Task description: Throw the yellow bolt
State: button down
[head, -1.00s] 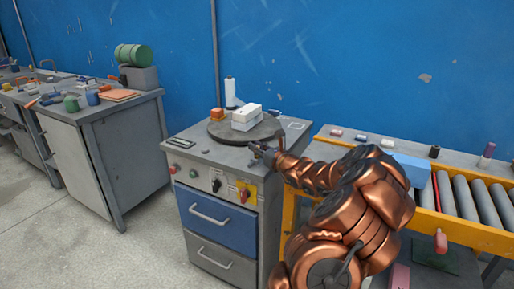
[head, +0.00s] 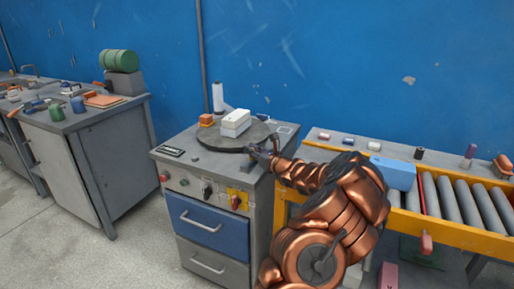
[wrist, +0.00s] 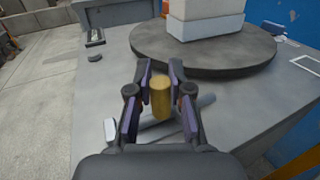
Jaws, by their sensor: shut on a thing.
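The yellow bolt shows in the wrist view as a short upright yellow cylinder (wrist: 160,98) between my fingers, with a grey bar (wrist: 198,104) running beside and behind it. My gripper (wrist: 161,78) is shut on the yellow cylinder, one dark finger with a purple pad on each side. Whether the bar and the cylinder are one piece is hidden by the fingers. In the head view my gripper (head: 262,155) is low over the right part of the grey cabinet top, at the front right of the round plate. The bolt is too small to make out there.
The dark round plate (head: 215,141) carries a white block (head: 236,121). An orange block (head: 206,119) and a white bottle (head: 218,97) stand behind. The cabinet front has knobs and a yellow panel (head: 239,195). A roller conveyor (head: 455,203) lies right. The cabinet's front left top is mostly clear.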

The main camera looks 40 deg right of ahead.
jog(key=shift+w+d+r, duration=0.1)
jog(key=shift+r, duration=0.15)
jog(key=c, duration=1)
grip_release()
jog(key=shift+d+f, duration=0.1)
jog(key=shift+f, duration=0.15)
jog(key=shift+c, duration=0.2)
jog(key=s, duration=1.2)
jog(key=shift+a, duration=0.2)
